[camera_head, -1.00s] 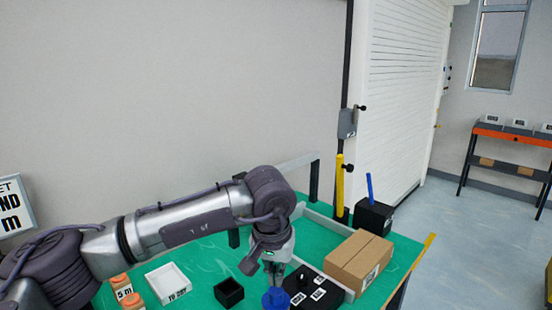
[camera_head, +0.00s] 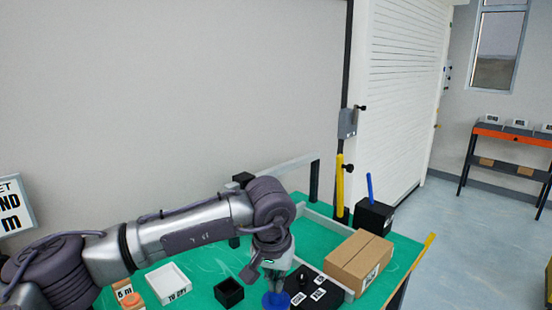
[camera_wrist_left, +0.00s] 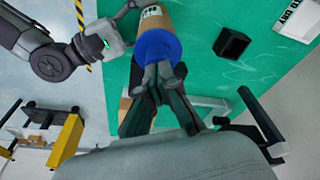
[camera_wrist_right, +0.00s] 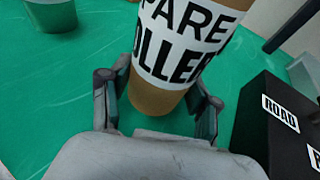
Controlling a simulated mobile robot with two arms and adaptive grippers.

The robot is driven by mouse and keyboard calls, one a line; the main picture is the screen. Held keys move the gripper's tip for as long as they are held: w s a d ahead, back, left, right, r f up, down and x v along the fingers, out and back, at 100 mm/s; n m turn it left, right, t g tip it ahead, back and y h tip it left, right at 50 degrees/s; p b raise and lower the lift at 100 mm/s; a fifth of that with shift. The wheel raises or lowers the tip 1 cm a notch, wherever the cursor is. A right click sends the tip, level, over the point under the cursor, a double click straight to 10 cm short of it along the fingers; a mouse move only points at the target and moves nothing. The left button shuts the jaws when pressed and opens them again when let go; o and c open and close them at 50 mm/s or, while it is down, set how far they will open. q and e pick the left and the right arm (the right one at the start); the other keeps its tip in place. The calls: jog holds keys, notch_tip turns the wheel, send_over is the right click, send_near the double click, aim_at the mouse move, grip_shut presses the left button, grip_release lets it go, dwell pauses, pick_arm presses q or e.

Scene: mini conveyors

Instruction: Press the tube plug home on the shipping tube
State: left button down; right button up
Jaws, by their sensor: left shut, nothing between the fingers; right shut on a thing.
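The blue tube plug (camera_head: 275,300) shows at the bottom edge of the head view. In the left wrist view the plug (camera_wrist_left: 150,50) covers the near end of the brown shipping tube (camera_wrist_left: 166,17). I cannot tell how deep it sits. My left gripper (camera_head: 274,284) is shut and empty. Its fingertips (camera_wrist_left: 160,75) are at the plug's face, touching or very close. My right gripper (camera_wrist_right: 160,88) is shut around the cardboard tube (camera_wrist_right: 160,102), which has a white label with black print. The right gripper also shows beside the tube in the left wrist view (camera_wrist_left: 122,32).
On the green table (camera_head: 205,263) stand an open black box (camera_head: 229,292), a white tray (camera_head: 168,282), a black labelled case (camera_head: 325,285) and a cardboard box (camera_head: 358,262). A black holder (camera_head: 374,217) with a blue stick stands behind. A metal frame (camera_head: 315,183) rises at the back.

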dwell(0.3)
pick_arm(q)
jog(key=shift+w+v, duration=0.25)
jog(key=shift+v, duration=0.9)
jog(key=shift+w+v, duration=0.2)
jog(key=shift+v, duration=0.95)
jog(key=shift+w+v, duration=0.25)
jog(key=shift+v, duration=0.85)
jog(key=shift+d+r, duration=0.15)
jog(key=shift+r, duration=0.05)
pick_arm(e)
jog(key=o, duration=0.9)
jog(key=shift+o, duration=0.2)
